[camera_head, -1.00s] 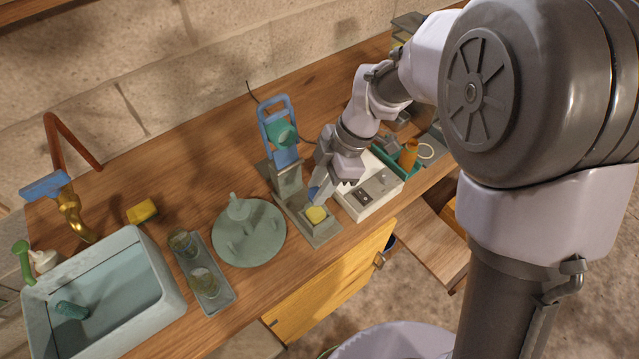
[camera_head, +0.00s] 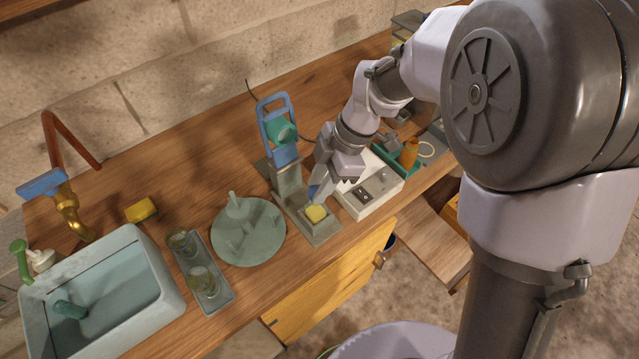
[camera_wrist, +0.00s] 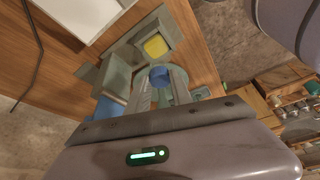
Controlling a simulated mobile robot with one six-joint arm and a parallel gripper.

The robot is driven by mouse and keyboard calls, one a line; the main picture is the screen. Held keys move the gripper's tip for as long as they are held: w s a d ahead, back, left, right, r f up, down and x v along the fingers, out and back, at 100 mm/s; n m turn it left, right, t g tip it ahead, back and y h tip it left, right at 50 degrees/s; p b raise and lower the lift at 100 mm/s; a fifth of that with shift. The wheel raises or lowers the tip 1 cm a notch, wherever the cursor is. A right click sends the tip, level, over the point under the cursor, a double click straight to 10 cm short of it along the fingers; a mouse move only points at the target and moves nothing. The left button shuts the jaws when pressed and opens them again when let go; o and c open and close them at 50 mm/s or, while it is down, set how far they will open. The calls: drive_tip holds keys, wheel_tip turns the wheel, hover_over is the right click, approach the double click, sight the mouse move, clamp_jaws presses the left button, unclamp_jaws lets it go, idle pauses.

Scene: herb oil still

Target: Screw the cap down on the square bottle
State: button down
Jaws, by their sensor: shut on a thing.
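My gripper (camera_head: 316,192) is low over the stand at the middle of the bench. In the wrist view its fingers (camera_wrist: 161,85) are shut on a small round blue cap (camera_wrist: 160,76). In the head view the fingers mostly hide the cap. A yellow squarish piece (camera_head: 316,214) sits in the square grey holder at the stand's front; it also shows in the wrist view (camera_wrist: 155,46). It may be the square bottle, but I cannot make out a neck. The cap is beside the yellow piece in the wrist picture; its height above it is unclear.
The stand has a tall blue frame (camera_head: 278,120) behind the holder. A white box with switches (camera_head: 365,190) is close on the right. A round green rack (camera_head: 248,245), a tray with two glasses (camera_head: 212,300) and a sink (camera_head: 150,265) are left.

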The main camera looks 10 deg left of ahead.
drive_tip(key=shift+f+b, duration=0.6)
drive_tip(key=shift+f, duration=0.1)
idle(0.7)
